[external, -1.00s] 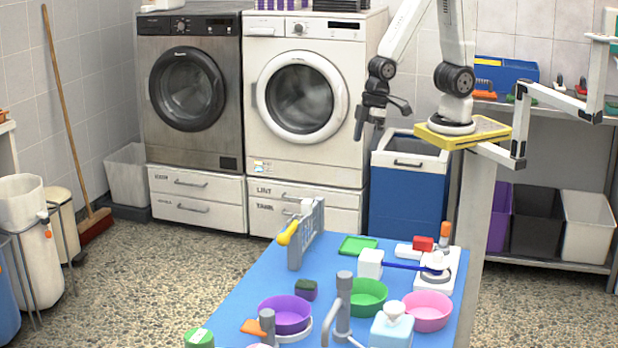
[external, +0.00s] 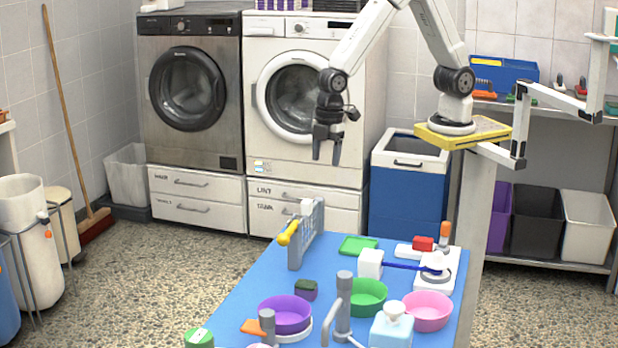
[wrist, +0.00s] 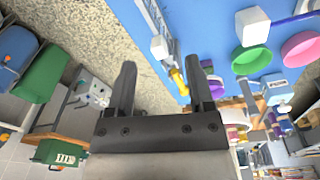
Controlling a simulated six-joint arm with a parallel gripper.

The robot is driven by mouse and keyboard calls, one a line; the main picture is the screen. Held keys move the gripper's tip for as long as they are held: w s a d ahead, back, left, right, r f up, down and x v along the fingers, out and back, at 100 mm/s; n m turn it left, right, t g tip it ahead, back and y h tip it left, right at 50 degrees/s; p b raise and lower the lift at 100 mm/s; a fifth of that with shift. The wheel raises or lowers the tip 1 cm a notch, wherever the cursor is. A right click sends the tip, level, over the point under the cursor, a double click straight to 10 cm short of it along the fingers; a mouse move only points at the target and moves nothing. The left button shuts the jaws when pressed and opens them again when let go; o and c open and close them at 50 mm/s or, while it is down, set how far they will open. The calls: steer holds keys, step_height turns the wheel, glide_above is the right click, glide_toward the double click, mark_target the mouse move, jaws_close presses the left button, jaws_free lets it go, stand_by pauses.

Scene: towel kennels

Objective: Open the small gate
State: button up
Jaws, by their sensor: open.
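The small gate (external: 310,236) is a grey panel standing upright at the far left edge of the blue table, with a yellow handle (external: 288,233) on its left side. A white block tops its post. My gripper (external: 326,160) is open and empty, in the air above and slightly right of the gate, fingers pointing down. In the wrist view my gripper (wrist: 162,85) shows two dark fingers apart with nothing between them. The yellow handle (wrist: 179,82) shows just left of the right finger, and part of the grey gate lies near it.
The blue table (external: 240,300) carries a purple bowl (external: 285,315), a green bowl (external: 369,298), a pink bowl (external: 428,311), a white block (external: 370,263) and a grey tap (external: 343,305). Washing machines stand behind. The floor left of the gate is clear.

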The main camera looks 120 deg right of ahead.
mark_target(307, 201)
steer(key=w+f+n, duration=0.1)
steer(key=w, duration=0.1)
steer(key=w+a+f+n, duration=0.1)
steer(key=w, duration=0.1)
steer(key=w+a+f+n+g, duration=0.1)
steer(key=w, duration=0.1)
steer(key=shift+f, duration=0.1)
steer(key=shift+f, duration=3.75)
jaws_close()
